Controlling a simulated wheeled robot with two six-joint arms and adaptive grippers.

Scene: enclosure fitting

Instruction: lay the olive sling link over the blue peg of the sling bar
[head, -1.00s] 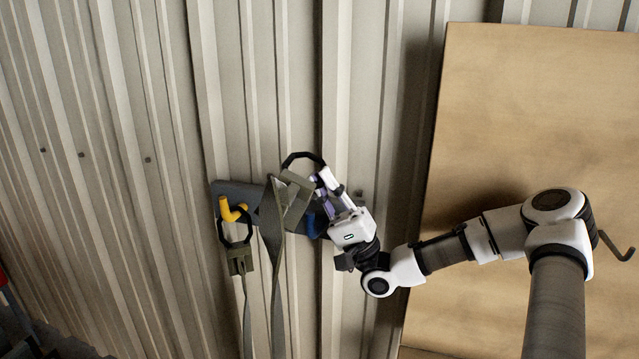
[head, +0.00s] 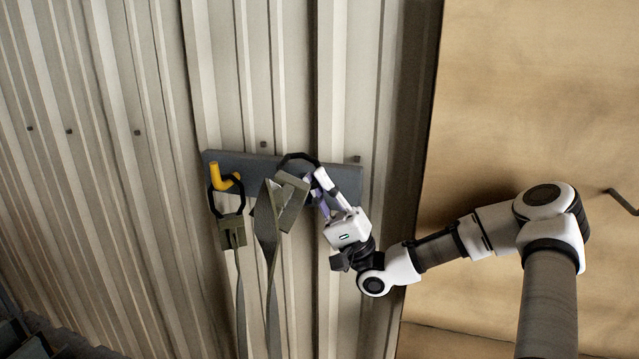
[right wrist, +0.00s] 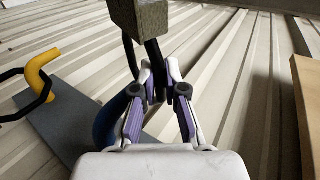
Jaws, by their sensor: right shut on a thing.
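The sling bar (head: 260,165) is a dark grey-blue plate on the corrugated wall; it also shows in the right wrist view (right wrist: 62,128). The blue peg (right wrist: 106,122) shows in the right wrist view, partly behind my left-hand finger; in the head view it is hidden. The olive sling link has an olive block (head: 293,201) and a black ring (head: 296,157), with a strap hanging below. My right gripper (head: 314,180) is shut on the link's black ring. The ring appears in front of the bar's upper part, and I cannot tell whether it touches the peg.
A yellow peg (head: 222,178) at the bar's left end carries another black ring with an olive block (head: 231,232) and hanging strap. A tan panel (head: 500,90) stands to the right, behind my right arm. The wall left of the bar is clear.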

